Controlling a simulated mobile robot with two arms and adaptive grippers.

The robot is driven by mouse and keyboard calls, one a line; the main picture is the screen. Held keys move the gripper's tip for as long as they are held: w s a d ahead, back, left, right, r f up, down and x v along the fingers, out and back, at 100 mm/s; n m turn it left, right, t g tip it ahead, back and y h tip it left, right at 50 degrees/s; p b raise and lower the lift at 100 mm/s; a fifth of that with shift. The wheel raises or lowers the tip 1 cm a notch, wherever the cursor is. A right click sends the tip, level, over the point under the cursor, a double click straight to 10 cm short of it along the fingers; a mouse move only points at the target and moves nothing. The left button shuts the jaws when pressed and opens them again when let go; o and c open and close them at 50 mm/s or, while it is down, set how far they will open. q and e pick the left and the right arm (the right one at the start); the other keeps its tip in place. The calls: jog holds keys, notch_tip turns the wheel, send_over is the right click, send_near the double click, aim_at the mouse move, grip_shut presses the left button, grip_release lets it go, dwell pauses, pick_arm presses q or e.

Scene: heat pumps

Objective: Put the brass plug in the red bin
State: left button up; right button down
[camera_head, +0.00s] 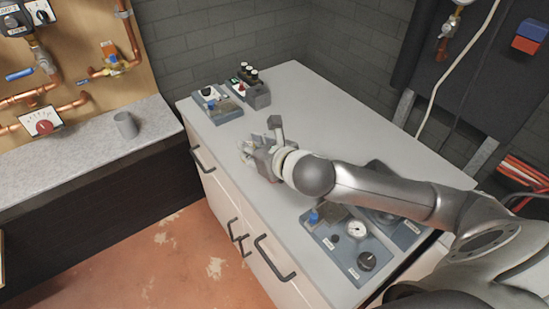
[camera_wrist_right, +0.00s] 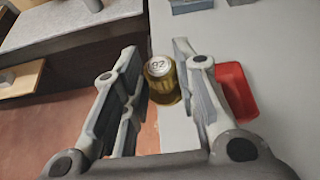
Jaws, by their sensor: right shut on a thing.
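The brass plug (camera_wrist_right: 161,82), a short brass cylinder with a pale top marked "92", is between the two fingers of my right gripper (camera_wrist_right: 158,62) in the wrist view. The gripper is shut on it, near the worktop's edge. In the head view my right gripper (camera_head: 254,155) is over the left edge of the grey worktop, and the plug is hard to make out there. The red bin (camera_wrist_right: 237,92) shows in the wrist view just right of the right finger, which partly covers it. I cannot make out the bin in the head view. My left gripper is not in view.
Grey control boxes (camera_head: 217,104) stand at the worktop's far left corner. A gauge panel (camera_head: 352,240) lies near the front, under my right arm. A grey mug (camera_head: 126,125) stands on the left bench (camera_head: 75,150). The worktop (camera_head: 330,120) behind my gripper is clear.

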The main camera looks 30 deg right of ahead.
jog(key=w+d+f, duration=0.1)
jog(key=d+f, duration=0.1)
jog(key=w+d+f, duration=0.1)
jog(key=d+f, duration=0.1)
jog(key=d, duration=0.1)
jog(key=w+d+f, duration=0.1)
jog(key=d+f, duration=0.1)
jog(key=shift+d+f+p, duration=0.3)
jog(key=shift+d+f, duration=0.15)
jog(key=f, duration=0.3)
jog(key=shift+w+d+f, duration=0.1)
jog(key=shift+d, duration=0.1)
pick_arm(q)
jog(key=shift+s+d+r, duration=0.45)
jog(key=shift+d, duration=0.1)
pick_arm(e)
jog(key=shift+f, duration=0.15)
jog(key=c, duration=1.6)
grip_release()
jog(key=shift+f, duration=0.2)
jog(key=shift+o, duration=0.9)
jog(key=shift+r, duration=0.15)
